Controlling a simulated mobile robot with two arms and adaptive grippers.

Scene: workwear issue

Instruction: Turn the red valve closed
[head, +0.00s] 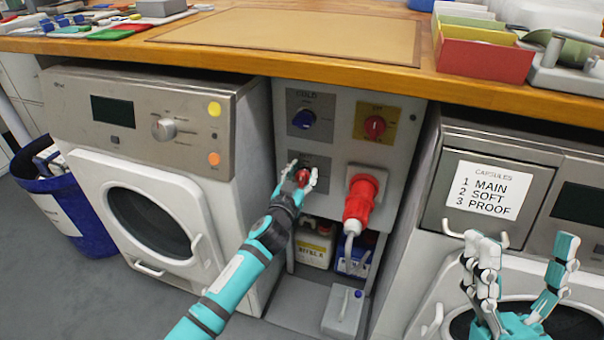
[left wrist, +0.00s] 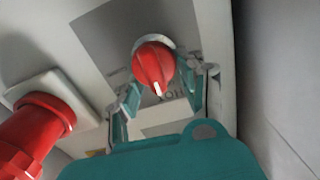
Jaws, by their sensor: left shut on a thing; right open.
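The red valve (head: 303,176) is a round red knob on a grey plate on the panel between the two machines. In the left wrist view the red valve (left wrist: 152,64) shows a white pointer mark toward the lettering on its plate, which appears upside down. My left gripper (head: 303,179) is shut on the valve. Its fingers lie on either side of the knob in the left wrist view (left wrist: 160,90); the exact contact is hard to see. My right gripper (head: 524,245) is open and empty in front of the right machine.
A red plug (head: 360,201) juts out close to the right of my left gripper. The wooden counter (head: 250,62) overhangs the panel.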

